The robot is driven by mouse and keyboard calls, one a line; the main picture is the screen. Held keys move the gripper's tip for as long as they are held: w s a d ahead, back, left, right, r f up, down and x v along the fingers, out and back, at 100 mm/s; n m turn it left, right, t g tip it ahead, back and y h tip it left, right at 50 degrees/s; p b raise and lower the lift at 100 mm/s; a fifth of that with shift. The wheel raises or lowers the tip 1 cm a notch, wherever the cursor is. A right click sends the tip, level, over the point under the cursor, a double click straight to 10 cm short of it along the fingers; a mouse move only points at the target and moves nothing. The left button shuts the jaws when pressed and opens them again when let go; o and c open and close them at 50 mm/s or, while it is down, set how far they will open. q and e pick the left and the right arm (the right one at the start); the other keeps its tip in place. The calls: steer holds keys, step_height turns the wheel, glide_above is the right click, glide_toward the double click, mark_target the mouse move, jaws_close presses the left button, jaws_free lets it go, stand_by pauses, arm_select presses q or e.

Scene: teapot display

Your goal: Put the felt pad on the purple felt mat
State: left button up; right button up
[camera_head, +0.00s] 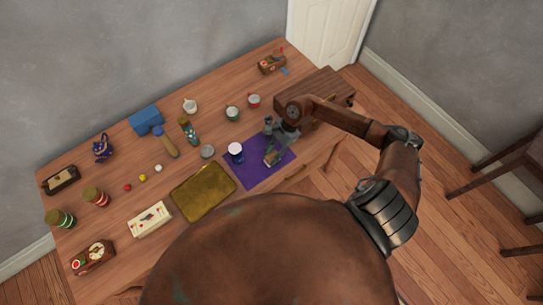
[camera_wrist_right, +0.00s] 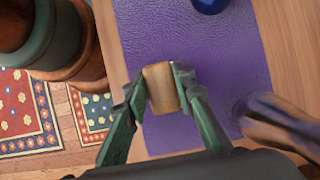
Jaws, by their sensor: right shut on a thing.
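The purple felt mat (camera_head: 245,180) lies flat at the front right part of the table; it also shows in the wrist view (camera_wrist_right: 215,45). My right gripper (camera_head: 272,155) is over the mat. In the wrist view its two green fingers (camera_wrist_right: 162,90) are shut on a small tan block-like piece (camera_wrist_right: 160,88), which I take for the felt pad. The pad appears in front of the mat near its edge; I cannot tell whether it touches the mat. My left gripper is not in view.
A dark blue cup with a white top (camera_head: 236,153) stands on the mat's left part. A golden tray (camera_head: 203,192) lies just left of the mat. A wooden box (camera_head: 315,90) stands behind right. Cups, jars and small items fill the table's back and left.

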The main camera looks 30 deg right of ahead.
steer(key=shift+f, duration=0.35)
steer(key=o, duration=1.1)
steer(key=shift+f, duration=0.1)
steer(key=b+v, duration=0.1)
steer(key=v, duration=1.1)
